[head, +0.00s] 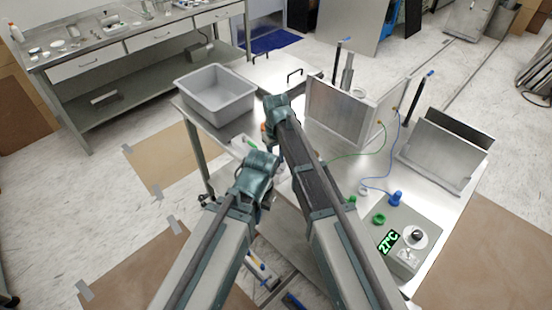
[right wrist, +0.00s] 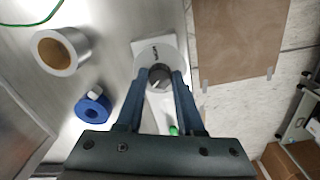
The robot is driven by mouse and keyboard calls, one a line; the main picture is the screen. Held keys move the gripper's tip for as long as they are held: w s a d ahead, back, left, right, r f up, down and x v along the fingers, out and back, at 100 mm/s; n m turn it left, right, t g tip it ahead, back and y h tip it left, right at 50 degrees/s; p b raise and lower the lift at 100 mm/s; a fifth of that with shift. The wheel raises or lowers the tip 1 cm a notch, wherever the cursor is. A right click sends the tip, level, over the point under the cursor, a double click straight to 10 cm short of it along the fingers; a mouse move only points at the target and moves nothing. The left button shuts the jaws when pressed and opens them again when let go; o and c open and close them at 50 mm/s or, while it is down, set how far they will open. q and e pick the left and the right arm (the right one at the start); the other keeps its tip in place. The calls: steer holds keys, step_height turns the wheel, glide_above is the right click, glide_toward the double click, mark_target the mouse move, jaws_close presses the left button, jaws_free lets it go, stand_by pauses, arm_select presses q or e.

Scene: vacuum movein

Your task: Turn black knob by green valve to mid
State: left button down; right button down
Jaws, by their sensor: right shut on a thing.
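In the right wrist view, a black knob (right wrist: 159,76) with a light pointer mark sits on a round white dial (right wrist: 172,55). My right gripper (right wrist: 160,83) has its fingers on both sides of this knob and is shut on it. A small green part (right wrist: 173,130) shows between the fingers, mostly hidden. In the head view, my right arm (head: 290,150) reaches over the table's left part and hides this knob. A white plate with a green piece (head: 252,143) shows beside it. My left gripper (head: 258,172) is left of the table edge; its fingers are not clear.
A box (head: 428,222) at the table's right front bears a green valve (head: 379,218), a blue valve (head: 395,198), another black knob (head: 416,236) and a display. A grey bin (head: 215,92) stands back left.

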steer(key=m, duration=0.3)
steer(key=shift+m, duration=2.1)
steer(key=c, duration=0.5)
jaws_free()
steer(key=shift+r, duration=0.1)
step_height(320, 180, up, 14)
steer(key=p, duration=1.3)
steer(key=shift+f+p, duration=0.2)
steer(key=shift+p, duration=0.2)
